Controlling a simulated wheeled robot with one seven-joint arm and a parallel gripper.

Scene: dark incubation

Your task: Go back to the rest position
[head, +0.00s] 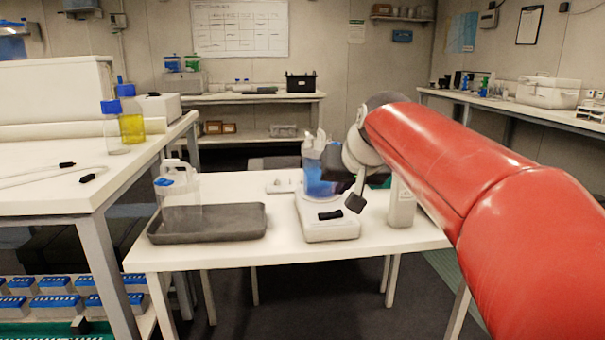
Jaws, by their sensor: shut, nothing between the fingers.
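My red arm reaches in from the lower right over the white table (280,252). My gripper (355,203) hangs at its end, shut and empty, its dark fingertips above the right part of the table. It appears in front of the right side of a white device (329,227). A clear vessel with blue liquid (318,180) stands at that device, partly hidden behind my wrist. Whether the gripper touches anything cannot be told from this view.
A dark grey tray (207,234) and a clear jug with a blue cap (180,190) are on the table's left. A whitish bottle (401,207) stands close right of my gripper. A bench (60,193) stands at left. A dark floor (285,300) shows below.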

